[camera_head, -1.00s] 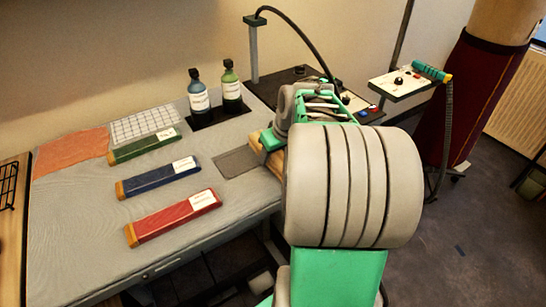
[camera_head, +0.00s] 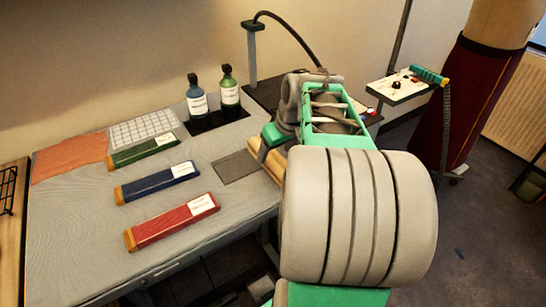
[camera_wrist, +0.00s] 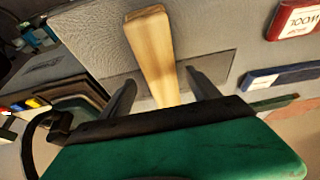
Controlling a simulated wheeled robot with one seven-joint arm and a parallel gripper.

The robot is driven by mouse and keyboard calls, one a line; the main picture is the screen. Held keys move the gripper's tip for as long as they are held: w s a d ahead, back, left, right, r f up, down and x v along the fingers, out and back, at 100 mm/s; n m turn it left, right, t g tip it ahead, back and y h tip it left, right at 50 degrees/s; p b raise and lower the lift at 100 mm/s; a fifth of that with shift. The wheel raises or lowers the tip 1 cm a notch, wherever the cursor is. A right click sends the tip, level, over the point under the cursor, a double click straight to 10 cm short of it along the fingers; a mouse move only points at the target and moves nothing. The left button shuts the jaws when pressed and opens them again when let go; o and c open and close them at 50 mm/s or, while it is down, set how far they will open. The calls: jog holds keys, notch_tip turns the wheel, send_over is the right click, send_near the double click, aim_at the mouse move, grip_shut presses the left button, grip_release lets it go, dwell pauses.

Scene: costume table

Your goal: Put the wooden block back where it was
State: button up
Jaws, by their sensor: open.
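The wooden block (camera_wrist: 150,50) is pale, long and plain. In the wrist view it lies between the two dark fingers of my gripper (camera_wrist: 160,80), with clear space on both sides. My gripper is open. The block's far end sticks out past the fingertips, and its near end is hidden by the gripper body. In the head view only a strip of the block (camera_head: 264,163) shows beside the arm, at the table's right part. A dark grey rectangular patch (camera_head: 236,167) lies just left of it. The fingers are hidden in the head view.
Green (camera_head: 143,151), blue (camera_head: 157,183) and red (camera_head: 172,221) labelled bars lie on the grey table. Two bottles (camera_head: 198,103) (camera_head: 230,92) stand behind on a black mat. A black hose (camera_head: 300,35) arches behind the arm. A control box (camera_head: 398,86) stands right.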

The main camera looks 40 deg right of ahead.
jog(key=v, duration=0.7)
